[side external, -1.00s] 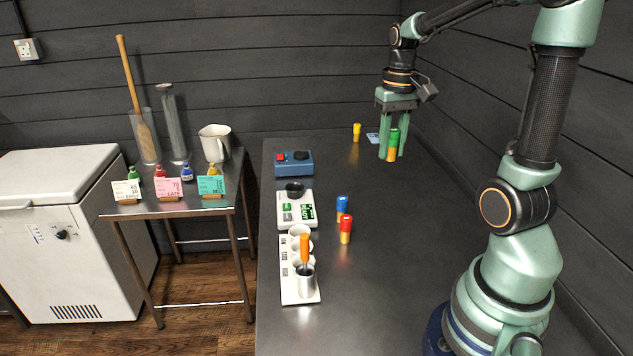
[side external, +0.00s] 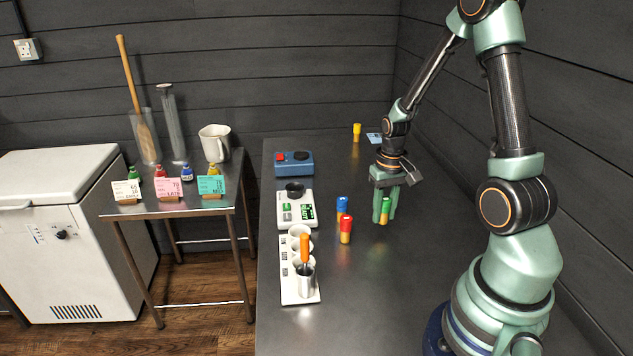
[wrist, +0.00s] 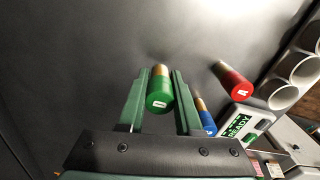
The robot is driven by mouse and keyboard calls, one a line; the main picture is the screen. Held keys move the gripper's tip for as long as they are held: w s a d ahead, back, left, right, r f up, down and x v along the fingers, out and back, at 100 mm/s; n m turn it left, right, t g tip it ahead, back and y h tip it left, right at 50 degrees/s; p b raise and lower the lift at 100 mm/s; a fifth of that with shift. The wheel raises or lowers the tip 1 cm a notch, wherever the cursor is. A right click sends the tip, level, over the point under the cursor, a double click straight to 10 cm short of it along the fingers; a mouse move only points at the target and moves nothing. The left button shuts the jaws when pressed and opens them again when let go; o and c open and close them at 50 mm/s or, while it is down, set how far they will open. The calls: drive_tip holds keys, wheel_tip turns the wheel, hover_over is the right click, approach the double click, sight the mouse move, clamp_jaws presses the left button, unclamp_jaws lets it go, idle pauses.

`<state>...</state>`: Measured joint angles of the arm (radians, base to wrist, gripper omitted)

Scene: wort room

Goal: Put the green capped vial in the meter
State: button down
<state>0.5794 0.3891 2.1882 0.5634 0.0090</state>
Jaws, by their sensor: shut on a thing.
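The green capped vial (side external: 385,211) has an amber body and is upright between the fingers of my gripper (side external: 384,214). My gripper is shut on it, right of the other vials. I cannot tell whether its base touches the bench. In the wrist view the green cap (wrist: 160,92) shows between the two fingers (wrist: 158,85). The meter (side external: 297,210) is a white box with a lit green display and a black round well (side external: 294,190) on its back part. It stands left of my gripper, and part of it shows in the wrist view (wrist: 242,122).
A blue capped vial (side external: 342,206) and a red capped vial (side external: 346,230) stand between my gripper and the meter. A white holder (side external: 290,284) with cups and an orange-handled tool is in front of the meter. A blue device (side external: 294,164) and yellow capped vial (side external: 357,132) are farther back.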

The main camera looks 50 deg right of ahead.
sight(383, 221)
drive_tip(key=shift+f, duration=1.4)
drive_tip(key=c, duration=0.6)
unclamp_jaws()
drive_tip(key=shift+f, duration=0.15)
